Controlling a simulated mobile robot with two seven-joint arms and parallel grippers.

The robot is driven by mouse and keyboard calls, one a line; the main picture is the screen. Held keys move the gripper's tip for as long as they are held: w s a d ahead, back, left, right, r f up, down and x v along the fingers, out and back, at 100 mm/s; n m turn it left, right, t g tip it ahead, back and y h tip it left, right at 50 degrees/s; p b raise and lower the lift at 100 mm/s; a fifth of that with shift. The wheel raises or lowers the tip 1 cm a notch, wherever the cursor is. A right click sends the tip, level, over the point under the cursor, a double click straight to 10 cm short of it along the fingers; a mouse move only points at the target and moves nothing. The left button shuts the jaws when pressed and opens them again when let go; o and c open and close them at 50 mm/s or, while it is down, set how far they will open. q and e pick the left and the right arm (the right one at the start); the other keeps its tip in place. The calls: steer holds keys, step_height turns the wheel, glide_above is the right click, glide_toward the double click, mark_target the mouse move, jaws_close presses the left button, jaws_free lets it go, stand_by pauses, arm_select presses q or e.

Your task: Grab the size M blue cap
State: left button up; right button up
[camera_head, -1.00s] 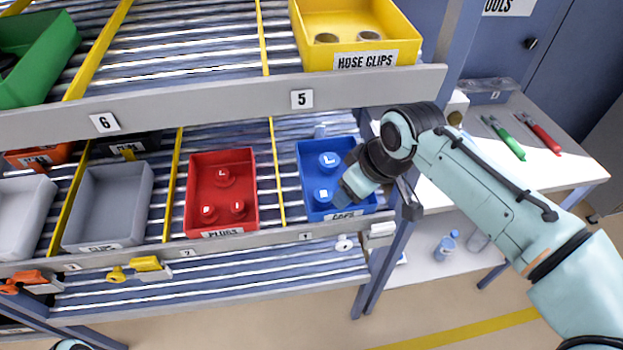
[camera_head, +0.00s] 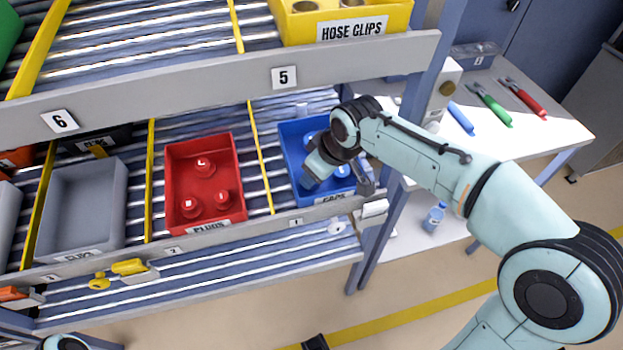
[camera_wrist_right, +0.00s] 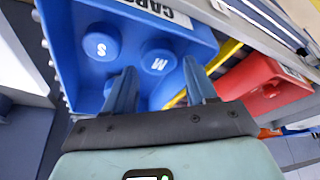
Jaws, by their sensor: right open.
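The size M blue cap (camera_wrist_right: 158,58) stands in the blue caps bin (camera_wrist_right: 75,60), marked M on top. In the right wrist view it lies just ahead of the gap between my right fingers. My right gripper (camera_wrist_right: 160,85) is open and empty, its fingertips over the bin and apart from the cap as far as I can see. A blue cap marked S (camera_wrist_right: 101,45) stands beside it, to the left in that view. In the head view my right gripper (camera_head: 308,172) reaches into the blue bin (camera_head: 290,135) and hides part of its contents. My left gripper is not in view.
A red plugs bin (camera_head: 178,165) stands left of the blue bin, past a yellow divider (camera_head: 260,160). A grey clips bin (camera_head: 82,205) is farther left. The upper shelf's grey rail (camera_head: 200,95) and yellow hose clips bin (camera_head: 385,20) sit above.

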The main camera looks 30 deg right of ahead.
steer(key=x, duration=0.4)
steer(key=c, duration=0.7)
steer(key=shift+r, duration=0.2)
